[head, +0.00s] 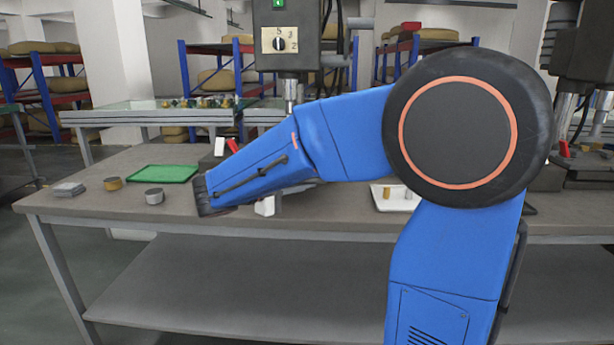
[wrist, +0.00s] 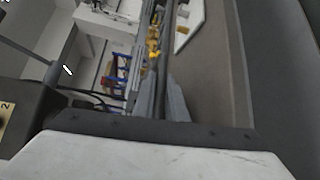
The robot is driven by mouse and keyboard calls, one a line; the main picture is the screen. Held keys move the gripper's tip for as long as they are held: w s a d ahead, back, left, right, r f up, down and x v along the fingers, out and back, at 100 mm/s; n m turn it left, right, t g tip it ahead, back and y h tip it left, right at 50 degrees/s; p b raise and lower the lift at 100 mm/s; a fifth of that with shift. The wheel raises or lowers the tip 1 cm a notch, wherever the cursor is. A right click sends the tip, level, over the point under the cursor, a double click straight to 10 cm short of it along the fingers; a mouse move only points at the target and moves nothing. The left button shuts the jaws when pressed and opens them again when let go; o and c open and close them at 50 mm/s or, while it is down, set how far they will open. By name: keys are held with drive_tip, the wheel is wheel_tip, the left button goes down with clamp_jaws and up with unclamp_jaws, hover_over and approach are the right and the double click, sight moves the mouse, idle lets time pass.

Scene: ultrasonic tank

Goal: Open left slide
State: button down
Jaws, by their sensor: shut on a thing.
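My gripper (head: 300,189) is mostly hidden behind my blue forearm in the head view, low over the workbench. A grey finger part shows below the forearm. In the wrist view its grey fingers (wrist: 160,92) are close together in the middle, beyond a dark and white body part. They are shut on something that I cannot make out. I cannot identify the left slide in either view, so I cannot tell whether it is open or whether the gripper touches it.
The grey workbench (head: 100,202) bears a green tray (head: 166,174), a round tin (head: 154,196) and a brass-coloured tin (head: 113,184) at left. A white tray (head: 385,203) with small brass-coloured pieces lies right of the gripper. A machine head with a dial (head: 279,40) hangs above.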

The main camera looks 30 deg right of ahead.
drive_tip(key=shift+s+a, duration=0.15)
drive_tip(key=shift+s, duration=0.05)
drive_tip(key=c, duration=1.8)
unclamp_jaws()
drive_tip(key=v, duration=1.7)
drive_tip(key=shift+a, duration=0.15)
